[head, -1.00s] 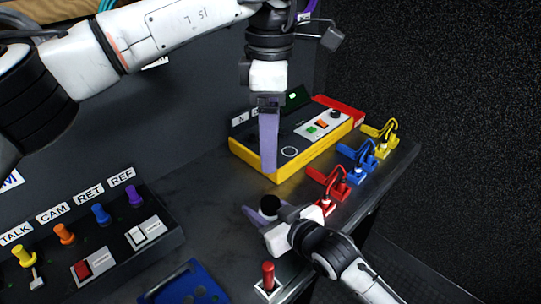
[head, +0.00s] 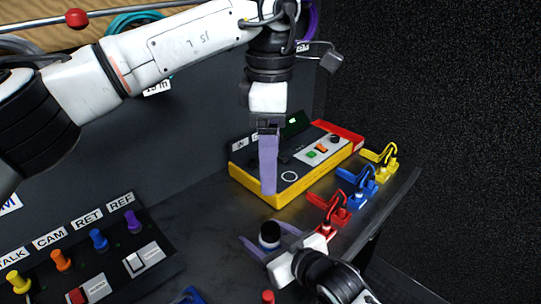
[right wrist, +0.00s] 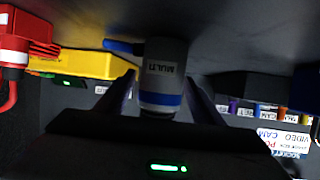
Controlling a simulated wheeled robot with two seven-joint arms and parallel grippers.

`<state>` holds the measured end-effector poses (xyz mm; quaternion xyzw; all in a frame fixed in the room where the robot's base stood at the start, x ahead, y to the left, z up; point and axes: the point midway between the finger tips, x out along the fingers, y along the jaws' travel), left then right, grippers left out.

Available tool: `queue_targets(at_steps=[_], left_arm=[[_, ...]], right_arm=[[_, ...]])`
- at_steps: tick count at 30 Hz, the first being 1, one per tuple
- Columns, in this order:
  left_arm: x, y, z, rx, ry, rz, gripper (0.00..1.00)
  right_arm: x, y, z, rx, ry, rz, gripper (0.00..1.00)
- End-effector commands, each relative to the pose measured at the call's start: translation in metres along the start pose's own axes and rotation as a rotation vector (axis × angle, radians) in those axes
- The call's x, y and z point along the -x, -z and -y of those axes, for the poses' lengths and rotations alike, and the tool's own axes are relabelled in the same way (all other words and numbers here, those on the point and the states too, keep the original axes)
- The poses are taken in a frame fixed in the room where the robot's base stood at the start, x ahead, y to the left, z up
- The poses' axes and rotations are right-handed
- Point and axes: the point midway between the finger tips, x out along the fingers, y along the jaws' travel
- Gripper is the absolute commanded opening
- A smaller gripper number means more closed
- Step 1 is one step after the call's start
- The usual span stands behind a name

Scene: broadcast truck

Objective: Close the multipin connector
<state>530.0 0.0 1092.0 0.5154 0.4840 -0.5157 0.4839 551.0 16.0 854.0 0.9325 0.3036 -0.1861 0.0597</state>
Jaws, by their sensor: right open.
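The multipin connector is a short upright cylinder with a dark top and a white and blue body (head: 270,236), standing on the dark bench. In the right wrist view its grey-white barrel reads MULTI and has a blue band (right wrist: 163,78). My right gripper (head: 267,243) is open, with one purple finger on each side of the connector; gaps show between fingers and barrel in the right wrist view (right wrist: 163,92). My left gripper (head: 268,190) points down in front of the yellow box, seen edge-on, so its opening is hidden. The connector's mating parts are not visible.
A yellow-edged box (head: 280,197) with buttons stands behind the connector. Red (head: 332,211), blue (head: 358,186) and yellow (head: 383,164) cabled clamps line the bench's right side. A labelled panel with coloured plugs (head: 98,238) is at left. Bare bench lies between.

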Motion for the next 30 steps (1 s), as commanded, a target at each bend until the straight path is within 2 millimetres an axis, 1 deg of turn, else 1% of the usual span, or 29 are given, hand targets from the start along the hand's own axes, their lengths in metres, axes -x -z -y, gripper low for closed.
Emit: queue_targets(at_steps=[9,12,15,20,30], left_arm=[[0.003,0.0,0.0,0.0,0.0,0.0,0.74],[0.003,0.0,0.0,0.0,0.0,0.0,0.74],[0.003,0.0,0.0,0.0,0.0,0.0,0.74],[0.004,0.0,0.0,0.0,0.0,0.0,0.74],[0.004,0.0,0.0,-0.001,0.0,0.002,0.74]], right_arm=[[0.059,-0.001,-0.001,0.002,-0.001,0.002,0.61],[0.075,-0.001,-0.001,0.002,-0.001,0.002,0.61],[0.086,-0.001,0.0,0.001,-0.001,0.002,0.61],[0.093,0.0,0.0,0.001,-0.001,0.0,0.61],[0.094,0.0,-0.001,0.0,-0.002,0.0,0.61]])
